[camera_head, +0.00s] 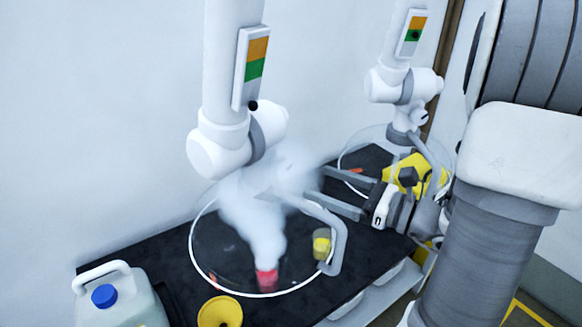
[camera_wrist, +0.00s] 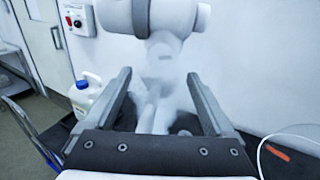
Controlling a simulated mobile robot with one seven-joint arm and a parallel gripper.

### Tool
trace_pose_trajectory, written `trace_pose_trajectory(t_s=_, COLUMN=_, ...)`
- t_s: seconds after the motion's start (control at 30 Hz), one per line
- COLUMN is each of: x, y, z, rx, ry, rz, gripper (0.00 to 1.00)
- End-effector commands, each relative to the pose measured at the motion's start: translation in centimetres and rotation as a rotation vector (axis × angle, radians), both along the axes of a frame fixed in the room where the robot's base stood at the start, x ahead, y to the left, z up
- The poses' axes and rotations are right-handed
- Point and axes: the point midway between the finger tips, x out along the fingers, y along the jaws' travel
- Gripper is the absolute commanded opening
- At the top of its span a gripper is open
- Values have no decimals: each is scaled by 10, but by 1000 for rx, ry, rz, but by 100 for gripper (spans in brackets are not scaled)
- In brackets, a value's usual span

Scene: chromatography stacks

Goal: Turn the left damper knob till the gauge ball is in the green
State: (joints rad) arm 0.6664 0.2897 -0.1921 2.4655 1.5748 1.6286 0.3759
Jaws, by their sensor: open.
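The left extraction arm (camera_head: 222,140) carries a gauge (camera_head: 251,66) with an orange band above a green one. Its black ball (camera_head: 253,105) sits at the gauge's bottom end, below the green. White vapour (camera_head: 255,215) blurs the area under the arm's joint, and I cannot make out the left damper knob. My gripper (camera_head: 315,183) is open and empty, with its fingers reaching left into the vapour's edge. In the wrist view my gripper (camera_wrist: 159,76) has its fingers wide apart, with the pale arm joint and vapour beyond them.
A clear hood (camera_head: 205,270) hangs below the left arm, over a red vessel (camera_head: 267,278) and a yellow one (camera_head: 321,245). A jug (camera_head: 118,300) and yellow funnel (camera_head: 220,313) stand at the front left. The right extraction arm's gauge (camera_head: 412,33) has its ball in the green.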

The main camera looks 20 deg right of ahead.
Motion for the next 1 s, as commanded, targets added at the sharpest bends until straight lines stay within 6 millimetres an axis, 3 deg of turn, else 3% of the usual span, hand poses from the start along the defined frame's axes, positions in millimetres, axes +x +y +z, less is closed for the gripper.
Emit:
trace_pose_trajectory(t_s=0.2, x=34, y=32, z=1, rx=0, ry=0, rz=6, gripper=88)
trace_pose_trajectory(t_s=0.4, x=54, y=49, z=1, rx=-1, ry=-1, rz=3, gripper=88)
trace_pose_trajectory(t_s=0.8, x=61, y=55, z=0, rx=-1, ry=0, rz=1, gripper=88)
trace_pose_trajectory(t_s=0.83, x=60, y=55, z=0, rx=-2, ry=-1, rz=1, gripper=87)
trace_pose_trajectory(t_s=1.0, x=60, y=55, z=0, rx=-1, ry=-1, rz=1, gripper=56)
